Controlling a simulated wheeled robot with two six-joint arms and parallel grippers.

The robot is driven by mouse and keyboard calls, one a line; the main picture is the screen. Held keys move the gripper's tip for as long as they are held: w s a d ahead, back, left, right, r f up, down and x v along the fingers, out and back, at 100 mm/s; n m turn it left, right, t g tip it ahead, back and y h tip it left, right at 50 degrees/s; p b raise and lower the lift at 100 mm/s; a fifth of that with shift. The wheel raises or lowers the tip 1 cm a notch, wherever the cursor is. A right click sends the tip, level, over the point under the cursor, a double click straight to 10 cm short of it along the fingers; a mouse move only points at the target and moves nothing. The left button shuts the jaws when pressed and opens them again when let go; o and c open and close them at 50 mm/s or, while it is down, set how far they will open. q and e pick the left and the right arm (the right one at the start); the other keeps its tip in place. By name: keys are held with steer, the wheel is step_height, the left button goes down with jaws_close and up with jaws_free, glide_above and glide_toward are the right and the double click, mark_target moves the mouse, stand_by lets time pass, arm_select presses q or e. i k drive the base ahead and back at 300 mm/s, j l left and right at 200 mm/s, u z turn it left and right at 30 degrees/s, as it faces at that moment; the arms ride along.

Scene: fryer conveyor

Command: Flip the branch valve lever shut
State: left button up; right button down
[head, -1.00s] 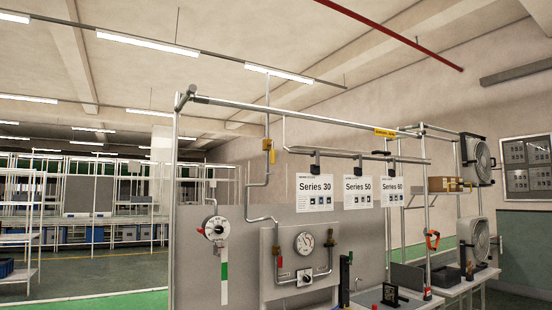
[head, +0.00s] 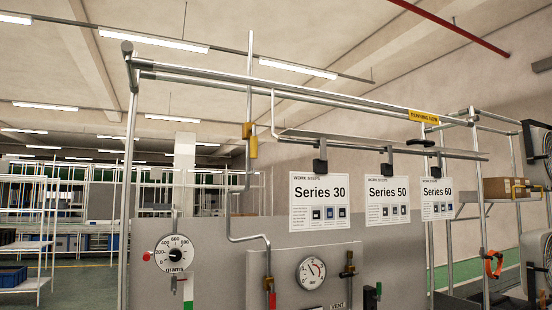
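A panel (head: 285,275) with a round gauge (head: 311,272) stands low in the middle of the head view. A pipe (head: 250,75) comes down from above and bends across to the panel. At the panel's left, this pipe meets a fitting with a red handle (head: 271,299), which points down. At the panel's right is a brass valve fitting (head: 348,263) with a dark part. A yellow piece (head: 253,147) sits higher on the pipe. I cannot tell which of these is the branch valve lever. Neither of my grippers is in view.
A dial scale marked grams (head: 175,253) hangs at left. Series 30 (head: 320,203), Series 50 (head: 388,200) and Series 60 (head: 436,198) sheets hang from a rail (head: 385,145) above the panel. Shelves with boxes (head: 497,188) and fans stand at right.

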mark_target(254, 139)
steer(key=i+l+u, duration=0.15)
steer(key=i+l, duration=0.7)
steer(key=i, duration=0.05)
